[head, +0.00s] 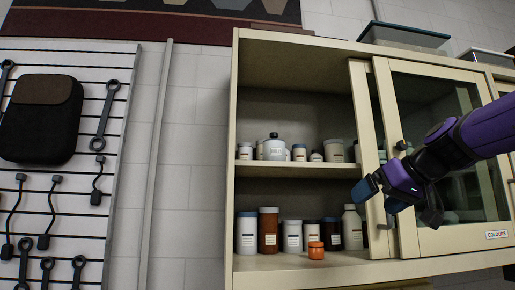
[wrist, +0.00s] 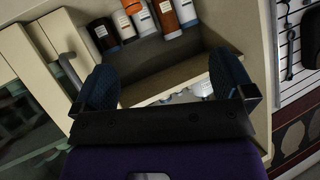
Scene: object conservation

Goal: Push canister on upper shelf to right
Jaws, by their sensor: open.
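In the head view, a pale canister (head: 274,149) with a dark knob on its lid stands upright on the upper shelf (head: 290,168), left of the middle among small jars. My gripper (head: 381,196) is open and empty. It is in front of the cabinet near the sliding door's edge, lower than the upper shelf and to the right of the canister, apart from it. In the wrist view, my gripper's two blue fingers (wrist: 164,80) are spread wide with nothing held. Pale containers show partly between them past a shelf edge; I cannot tell whether the canister is among them.
Small jars (head: 333,150) stand right of the canister, others to its left. The lower shelf holds several bottles, including an orange jar (head: 316,250) at the front. A glass sliding door (head: 430,105) covers the cabinet's right side. The left side is open.

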